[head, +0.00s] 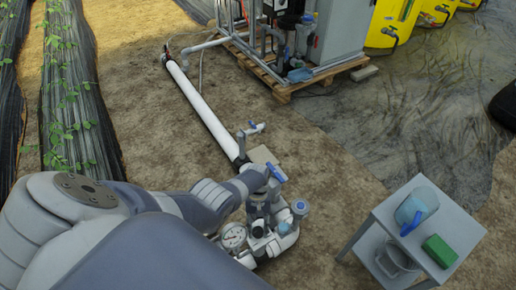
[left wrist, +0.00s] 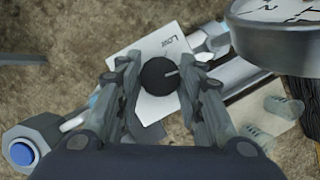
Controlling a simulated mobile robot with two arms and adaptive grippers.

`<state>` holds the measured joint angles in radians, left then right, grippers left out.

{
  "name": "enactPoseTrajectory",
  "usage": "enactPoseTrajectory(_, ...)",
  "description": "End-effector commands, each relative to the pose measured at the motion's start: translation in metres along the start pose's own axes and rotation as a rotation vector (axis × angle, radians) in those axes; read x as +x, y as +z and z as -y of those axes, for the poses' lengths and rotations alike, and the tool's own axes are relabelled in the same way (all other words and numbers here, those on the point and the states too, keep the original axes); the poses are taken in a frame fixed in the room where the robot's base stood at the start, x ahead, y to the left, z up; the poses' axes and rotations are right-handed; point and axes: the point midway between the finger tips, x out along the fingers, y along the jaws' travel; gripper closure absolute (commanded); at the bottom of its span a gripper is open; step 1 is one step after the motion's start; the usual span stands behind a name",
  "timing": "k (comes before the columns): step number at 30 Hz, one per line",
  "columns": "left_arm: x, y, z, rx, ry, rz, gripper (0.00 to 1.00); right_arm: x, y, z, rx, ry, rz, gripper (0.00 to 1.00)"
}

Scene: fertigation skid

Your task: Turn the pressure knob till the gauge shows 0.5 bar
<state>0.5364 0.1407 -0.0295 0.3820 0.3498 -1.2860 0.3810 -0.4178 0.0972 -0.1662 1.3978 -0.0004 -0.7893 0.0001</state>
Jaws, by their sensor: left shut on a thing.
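The pressure knob (left wrist: 158,76) is round and black with a pale pointer line. It sits on a white plate (left wrist: 150,52) marked "LOW" in the left wrist view. My left gripper (left wrist: 163,84) has a finger on each side of the knob and is shut on it. In the head view my left gripper (head: 258,208) reaches down to the pipe assembly and hides the knob. The gauge (head: 233,236) has a white dial just left of the gripper; its reading is too small to tell. Part of the gauge (left wrist: 285,22) also shows in the left wrist view, its dial cut off. My right gripper is out of view.
A blue-handled valve (head: 277,173) and a blue-topped fitting (head: 300,207) stand close to the gripper. A white pipe (head: 203,107) runs back to the skid on a pallet (head: 283,92).

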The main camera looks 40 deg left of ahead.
Motion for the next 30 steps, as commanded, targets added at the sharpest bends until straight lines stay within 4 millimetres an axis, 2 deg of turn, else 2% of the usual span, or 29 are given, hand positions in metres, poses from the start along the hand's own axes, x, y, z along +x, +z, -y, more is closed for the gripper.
enactPoseTrajectory(1, 0.001, 0.0, 0.001, 0.0, -0.001, 0.0, 0.63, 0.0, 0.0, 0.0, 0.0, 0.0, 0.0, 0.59)
enactPoseTrajectory(3, 0.001, 0.0, 0.001, 0.0, -0.001, 0.0, 0.47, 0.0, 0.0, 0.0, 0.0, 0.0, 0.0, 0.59)
enactPoseTrajectory(4, 0.001, 0.0, 0.001, 0.001, -0.001, 0.0, 0.45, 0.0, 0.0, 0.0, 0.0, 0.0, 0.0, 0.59)
enactPoseTrajectory(19, -0.006, -0.001, 0.0, 0.001, 0.0, -0.002, 0.45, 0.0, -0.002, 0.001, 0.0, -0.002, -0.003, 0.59)
enactPoseTrajectory(26, -0.026, -0.001, 0.0, 0.002, 0.0, -0.004, 0.45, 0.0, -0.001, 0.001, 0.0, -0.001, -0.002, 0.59)
enactPoseTrajectory(30, -0.045, -0.001, 0.0, 0.002, 0.0, -0.004, 0.45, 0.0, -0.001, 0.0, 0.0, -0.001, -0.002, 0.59)
